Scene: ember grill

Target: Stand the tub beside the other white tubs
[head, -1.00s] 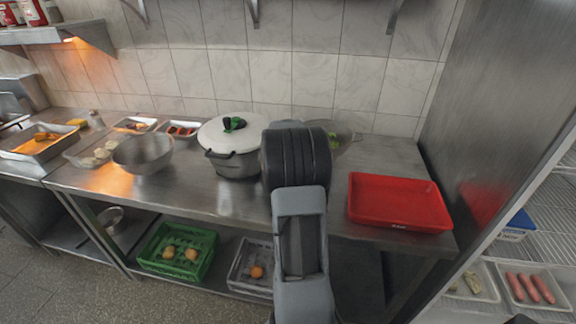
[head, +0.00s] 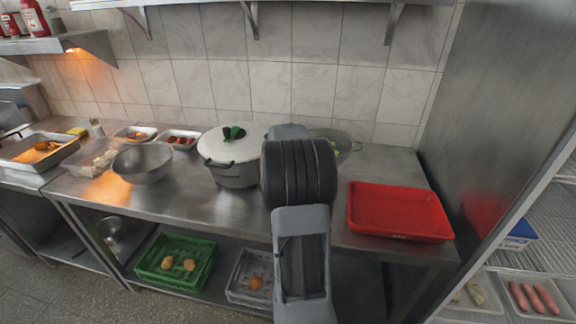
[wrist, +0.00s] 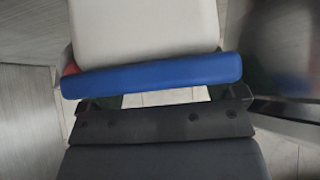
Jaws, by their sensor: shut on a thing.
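In the wrist view, a white tub (wrist: 145,28) with a blue edge (wrist: 152,76), which looks like its lid, is held in front of my gripper (wrist: 160,98). My gripper is shut on this tub, with its dark body across the lower part of the view. In the head view, my arm hides the gripper and the held tub.
A red tray (head: 398,212) lies on the steel counter right of my arm. A lidded pot (head: 232,172), a colander (head: 345,143) and a steel bowl (head: 142,163) stand on the counter. Crates with round items sit below. A steel panel (head: 490,90) rises at right.

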